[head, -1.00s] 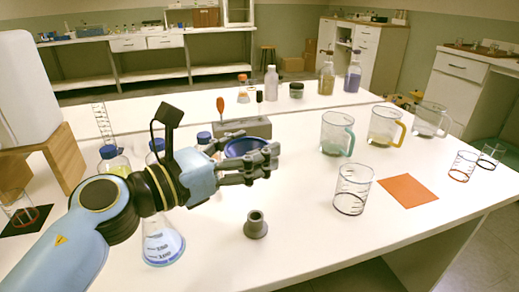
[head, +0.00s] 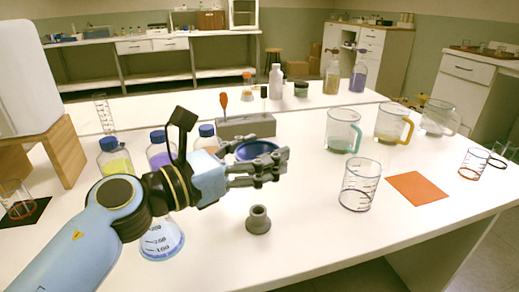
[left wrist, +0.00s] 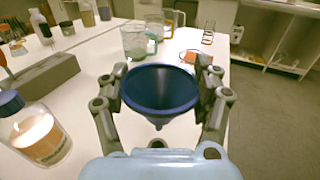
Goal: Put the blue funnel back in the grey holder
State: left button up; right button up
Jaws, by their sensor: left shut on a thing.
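The blue funnel (head: 257,150) is held wide mouth up by my left gripper (head: 272,167), partly hidden behind its fingers in the head view. In the left wrist view the funnel (left wrist: 160,90) sits between the two fingers, with its cone pointing down and its spout mostly hidden. The grey holder (head: 258,220) is a small upright stand with a round open top and a wider base. It stands on the table below and nearer than the gripper, and the funnel is apart from it. My right gripper is not in view.
Capped bottles (head: 114,157) and a conical flask (head: 161,240) stand close to my left arm. A grey block (head: 246,126) lies behind the funnel. A glass beaker (head: 359,186), an orange mat (head: 414,188) and several jugs are to the right. The table around the holder is clear.

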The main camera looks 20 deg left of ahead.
aim_at(259, 187)
pick_arm(q)
jog(key=shift+f+b, duration=1.2)
jog(key=shift+f, duration=0.55)
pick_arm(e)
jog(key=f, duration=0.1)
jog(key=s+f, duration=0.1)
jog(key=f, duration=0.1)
pick_arm(q)
jog(key=shift+r, duration=0.1)
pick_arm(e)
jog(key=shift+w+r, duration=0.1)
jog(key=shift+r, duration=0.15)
pick_arm(q)
jog(key=shift+f+b, duration=1.95)
jog(key=shift+f, duration=0.55)
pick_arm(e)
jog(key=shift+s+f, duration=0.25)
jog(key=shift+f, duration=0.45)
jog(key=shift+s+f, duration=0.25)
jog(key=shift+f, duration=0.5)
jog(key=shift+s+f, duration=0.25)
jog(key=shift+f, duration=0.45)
pick_arm(q)
jog(key=o, duration=1.1)
jog(key=shift+c, duration=0.2)
jog(key=v, duration=0.7)
jog(key=shift+s+a, duration=0.15)
jog(key=shift+s, duration=0.1)
